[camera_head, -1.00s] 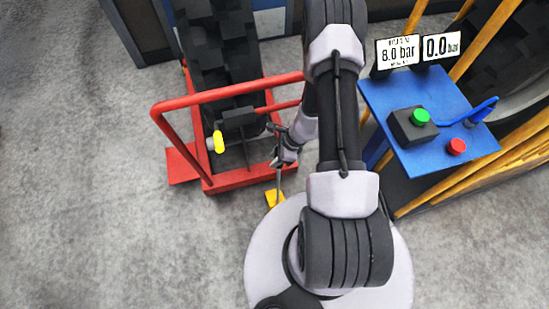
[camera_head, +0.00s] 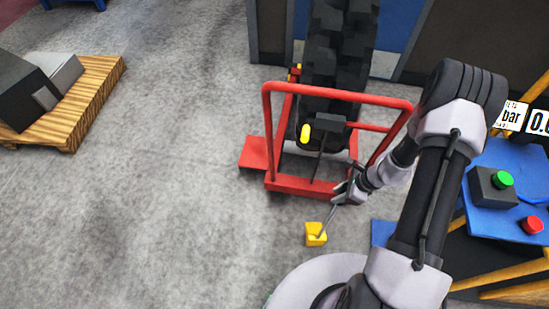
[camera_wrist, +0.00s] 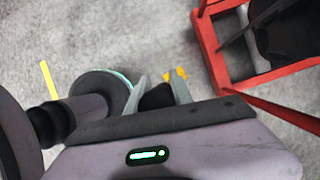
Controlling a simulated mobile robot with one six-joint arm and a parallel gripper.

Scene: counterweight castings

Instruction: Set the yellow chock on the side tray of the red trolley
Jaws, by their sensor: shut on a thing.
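The yellow chock (camera_head: 316,234) shows in front of the red trolley (camera_head: 318,187) in the head view, at the lower end of a thin grey rod. The rod runs up to my gripper (camera_head: 347,192), which is shut on the chock's handle. I cannot tell whether the chock touches the floor. In the wrist view, a dark piece lies between the fingers of my gripper (camera_wrist: 160,92), and part of the yellow chock (camera_wrist: 177,74) shows just beyond. The trolley's side tray (camera_head: 258,153) is a flat red plate on its left side, and it looks empty.
A large black tyre (camera_head: 335,50) stands on the trolley, with a yellow-ended part (camera_head: 305,134) near its foot. A blue control stand (camera_head: 510,165) with green and red buttons is at right. A wooden pallet (camera_head: 95,100) carries dark blocks at far left. The floor between is clear.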

